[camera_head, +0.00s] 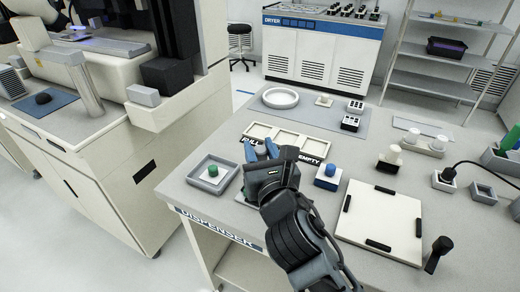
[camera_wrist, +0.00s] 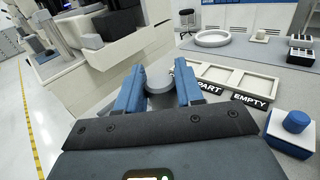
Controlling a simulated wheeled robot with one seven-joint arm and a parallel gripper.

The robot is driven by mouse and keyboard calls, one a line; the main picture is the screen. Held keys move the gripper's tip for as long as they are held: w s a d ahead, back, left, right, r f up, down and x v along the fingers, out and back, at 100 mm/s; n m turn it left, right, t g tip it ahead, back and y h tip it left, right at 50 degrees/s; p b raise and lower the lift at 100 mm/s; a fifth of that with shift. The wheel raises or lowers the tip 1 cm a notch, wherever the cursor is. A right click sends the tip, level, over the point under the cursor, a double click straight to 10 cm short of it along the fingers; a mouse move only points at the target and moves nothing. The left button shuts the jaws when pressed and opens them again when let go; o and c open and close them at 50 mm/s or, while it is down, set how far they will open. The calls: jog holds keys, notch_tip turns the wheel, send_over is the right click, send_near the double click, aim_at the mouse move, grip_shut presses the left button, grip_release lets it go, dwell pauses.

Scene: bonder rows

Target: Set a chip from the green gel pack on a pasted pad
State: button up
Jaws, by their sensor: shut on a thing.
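My gripper (camera_head: 261,150) is over the front left of the table, its two blue fingers closed around a small grey, round-topped thing (camera_head: 260,147). In the wrist view my gripper (camera_wrist: 158,88) has the grey round thing (camera_wrist: 158,78) between its fingertips. Its lower part is hidden, and I cannot tell whether it touches the table. A green knob (camera_head: 212,171) stands on a white square in a grey square tray (camera_head: 193,178), left of my gripper. I cannot make out a single chip or a pasted pad.
A white three-bay tray (camera_head: 285,131), with PART and EMPTY labels readable, lies behind my gripper. A blue-topped block (camera_head: 328,178) stands to the right. A white board with black clips (camera_head: 380,222) fills the front right. A round white dish (camera_head: 280,97) sits at the back.

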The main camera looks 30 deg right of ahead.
jog(key=shift+f, duration=0.75)
dwell(2.4)
jog(key=shift+r, duration=0.1)
jog(key=shift+r+p, duration=3.6)
jog(key=shift+p, duration=0.05)
